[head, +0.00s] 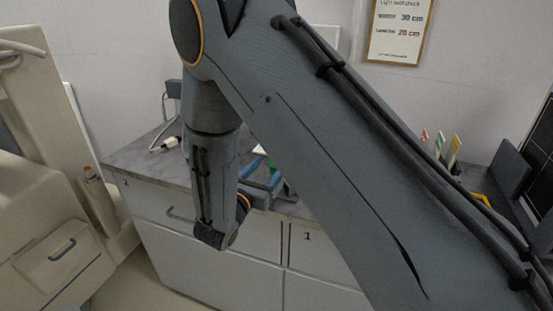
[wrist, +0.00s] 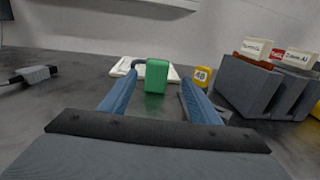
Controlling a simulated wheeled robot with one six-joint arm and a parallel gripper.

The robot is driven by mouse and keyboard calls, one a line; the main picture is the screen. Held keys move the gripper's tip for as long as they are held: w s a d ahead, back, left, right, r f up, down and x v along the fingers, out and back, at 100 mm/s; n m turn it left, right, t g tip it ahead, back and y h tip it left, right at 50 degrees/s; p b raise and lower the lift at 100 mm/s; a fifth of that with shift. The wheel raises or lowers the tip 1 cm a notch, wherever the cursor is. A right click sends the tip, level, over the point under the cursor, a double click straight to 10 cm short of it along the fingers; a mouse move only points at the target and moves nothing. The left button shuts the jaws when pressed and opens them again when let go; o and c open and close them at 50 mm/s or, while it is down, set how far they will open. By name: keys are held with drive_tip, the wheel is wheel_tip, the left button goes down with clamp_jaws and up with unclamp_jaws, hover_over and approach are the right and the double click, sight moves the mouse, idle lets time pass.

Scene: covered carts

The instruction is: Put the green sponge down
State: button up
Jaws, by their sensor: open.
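The green sponge (wrist: 157,77) stands upright on the dark counter in the wrist view, between the tips of my gripper (wrist: 159,88) or just beyond them. There is a gap between it and each blue finger, so the fingers are open and not clamped on it. In the head view my gripper (head: 264,182) is partly hidden behind my arm, low over the counter (head: 150,160). The sponge is largely hidden there.
A white tray or board (wrist: 127,70) lies behind the sponge, with a dark curved thing by it. A yellow object marked 48 (wrist: 202,77) stands to the right. Grey bins (wrist: 255,88) with cards stand further right. A grey-and-black device (wrist: 35,74) lies left.

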drive_tip(key=shift+a+p+x, duration=0.1)
drive_tip(key=shift+p+x, duration=0.35)
drive_tip(key=shift+x, duration=0.9)
drive_tip(key=shift+a+p+x, duration=0.15)
drive_tip(key=shift+p+x, duration=0.3)
drive_tip(key=shift+x, duration=0.95)
drive_tip(key=shift+w, duration=0.1)
drive_tip(key=c, duration=1.2)
drive_tip(key=shift+r, duration=0.15)
